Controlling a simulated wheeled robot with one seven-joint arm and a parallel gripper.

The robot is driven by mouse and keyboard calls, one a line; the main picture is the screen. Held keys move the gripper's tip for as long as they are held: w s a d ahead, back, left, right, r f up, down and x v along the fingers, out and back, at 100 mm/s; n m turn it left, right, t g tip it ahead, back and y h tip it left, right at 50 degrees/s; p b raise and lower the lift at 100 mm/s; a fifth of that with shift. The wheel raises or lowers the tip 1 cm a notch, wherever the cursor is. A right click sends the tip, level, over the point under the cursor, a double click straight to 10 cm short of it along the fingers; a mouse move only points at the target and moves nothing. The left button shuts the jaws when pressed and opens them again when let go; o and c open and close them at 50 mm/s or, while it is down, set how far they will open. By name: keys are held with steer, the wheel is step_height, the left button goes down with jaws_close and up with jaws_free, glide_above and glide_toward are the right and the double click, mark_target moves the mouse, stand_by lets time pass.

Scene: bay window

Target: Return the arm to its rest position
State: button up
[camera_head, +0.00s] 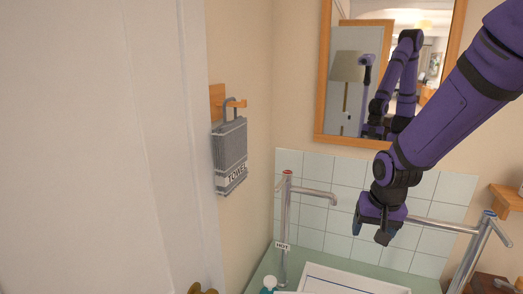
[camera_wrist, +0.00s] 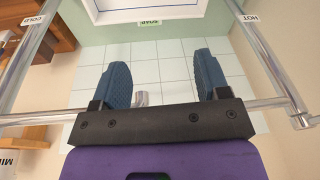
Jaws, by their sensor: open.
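My purple arm reaches in from the upper right in the head view. My gripper (camera_head: 372,232) points down in front of the tiled wall, above the sink (camera_head: 350,284) and between the two taps. In the wrist view my gripper (camera_wrist: 165,85) has its two blue fingers spread wide apart, with nothing held between them. A chrome piece (camera_wrist: 141,98) shows behind the gap near the left finger; I cannot tell what it belongs to.
The hot tap (camera_head: 286,225) stands left of my gripper, the other tap (camera_head: 470,255) right. A mirror (camera_head: 345,75) hangs behind my arm. A grey towel (camera_head: 230,155) hangs from a hook at left. A white door (camera_head: 100,150) fills the left. A wooden shelf (camera_head: 508,197) is at far right.

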steer(key=s+d+r+n+t, duration=0.1)
steer(key=s+d+r, duration=0.1)
steer(key=s+r, duration=0.7)
steer(key=s+d+r+n+t, duration=0.1)
steer(key=s+d+r+t, duration=0.1)
steer(key=s+r, duration=0.8)
steer(key=shift+s+r+n, duration=0.3)
steer(key=shift+s, duration=0.9)
